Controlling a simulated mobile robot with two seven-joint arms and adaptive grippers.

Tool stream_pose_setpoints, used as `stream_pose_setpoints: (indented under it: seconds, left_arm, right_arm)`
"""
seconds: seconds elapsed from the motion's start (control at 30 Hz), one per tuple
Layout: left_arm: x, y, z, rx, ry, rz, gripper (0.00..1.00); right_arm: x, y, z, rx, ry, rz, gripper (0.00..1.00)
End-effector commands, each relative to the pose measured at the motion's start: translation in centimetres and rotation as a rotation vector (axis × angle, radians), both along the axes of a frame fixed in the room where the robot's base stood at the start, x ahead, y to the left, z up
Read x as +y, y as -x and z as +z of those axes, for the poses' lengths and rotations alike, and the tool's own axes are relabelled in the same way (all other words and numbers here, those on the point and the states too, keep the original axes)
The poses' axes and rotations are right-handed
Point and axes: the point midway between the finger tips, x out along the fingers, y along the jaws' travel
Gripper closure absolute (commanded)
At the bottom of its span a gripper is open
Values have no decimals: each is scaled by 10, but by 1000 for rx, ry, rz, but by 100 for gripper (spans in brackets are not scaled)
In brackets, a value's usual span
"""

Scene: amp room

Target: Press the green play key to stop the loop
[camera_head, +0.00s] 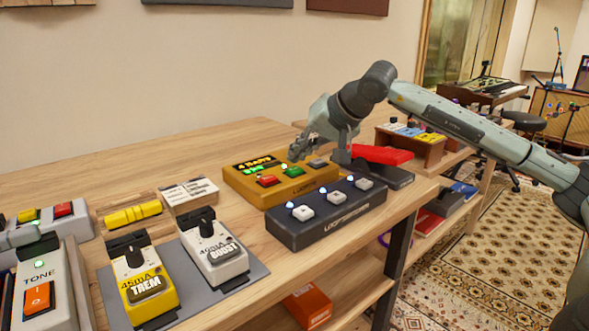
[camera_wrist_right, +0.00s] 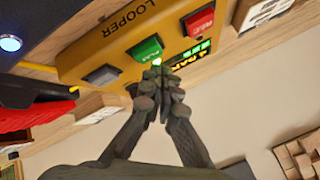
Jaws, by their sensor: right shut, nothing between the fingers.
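The yellow looper pedal (camera_head: 248,187) stands on the wooden bench. Its green play key (camera_head: 292,171) sits between a red key (camera_head: 268,180) and a grey key (camera_head: 318,163). In the right wrist view the green key (camera_wrist_right: 147,49) is just beyond my fingertips, with a lit green light beside it. The pedal's display (camera_wrist_right: 197,52) reads 4 BARS with green marks lit. My right gripper (camera_head: 297,156) is shut and empty, close over the pedal by the green key; it also shows in the wrist view (camera_wrist_right: 160,78). I cannot tell whether it touches. My left gripper is out of view.
A dark pedal (camera_head: 325,215) with white keys stands directly in front of the looper. A red-topped pedal (camera_head: 380,155) is close on its right. TREM (camera_head: 146,286) and BOOST (camera_head: 214,250) pedals stand at the front left. Bare bench lies behind the looper.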

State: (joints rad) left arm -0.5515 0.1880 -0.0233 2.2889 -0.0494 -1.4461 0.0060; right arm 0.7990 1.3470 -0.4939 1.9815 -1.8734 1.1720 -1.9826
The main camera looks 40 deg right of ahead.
Motion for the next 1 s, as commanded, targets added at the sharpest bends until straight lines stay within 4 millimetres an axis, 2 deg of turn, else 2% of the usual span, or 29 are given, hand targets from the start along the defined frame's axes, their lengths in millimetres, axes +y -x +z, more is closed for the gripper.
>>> stream_pose_setpoints:
  seconds: [0.33, 0.6, 1.0]
  left_arm:
    - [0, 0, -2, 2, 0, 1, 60]
    - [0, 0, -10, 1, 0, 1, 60]
    - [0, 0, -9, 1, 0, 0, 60]
  right_arm:
    - [0, 0, -1, 0, 0, 0, 100]
    - [0, 0, -9, 0, 0, 0, 100]
    - [0, 0, -9, 0, 0, 0, 100]
